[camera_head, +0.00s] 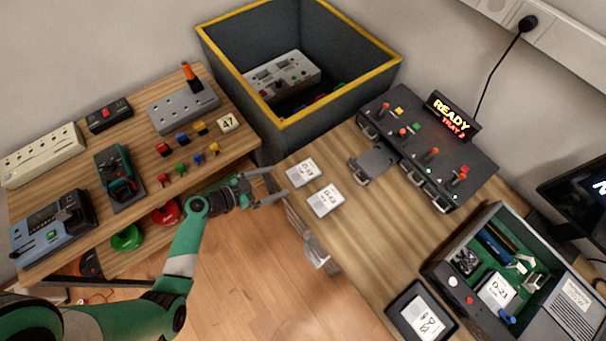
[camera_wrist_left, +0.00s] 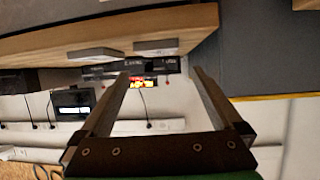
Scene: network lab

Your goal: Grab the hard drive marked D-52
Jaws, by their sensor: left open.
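Two flat white-labelled hard drives lie on the wooden table: one (camera_head: 303,172) nearer the dark bin, the other (camera_head: 326,201) just to its lower right. Their label text is small and tilted; I cannot read for certain which is D-52. My left gripper (camera_head: 277,185) is open and empty, just left of the two drives at the table's edge, touching neither. In the left wrist view its two fingers (camera_wrist_left: 160,74) are spread, with both drives beyond them on the table edge, one left (camera_wrist_left: 95,53) and one right (camera_wrist_left: 156,46). My right gripper is not in view.
A dark yellow-rimmed bin (camera_head: 390,66) stands behind. A drive-bay console (camera_head: 440,150) with an open tray (camera_head: 372,163) and a "READY TRAY 2" sign (camera_head: 452,115) is right. An open case (camera_head: 432,268) holds a drive marked D-21 (camera_head: 497,291). A tool-covered workbench (camera_head: 75,160) is left.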

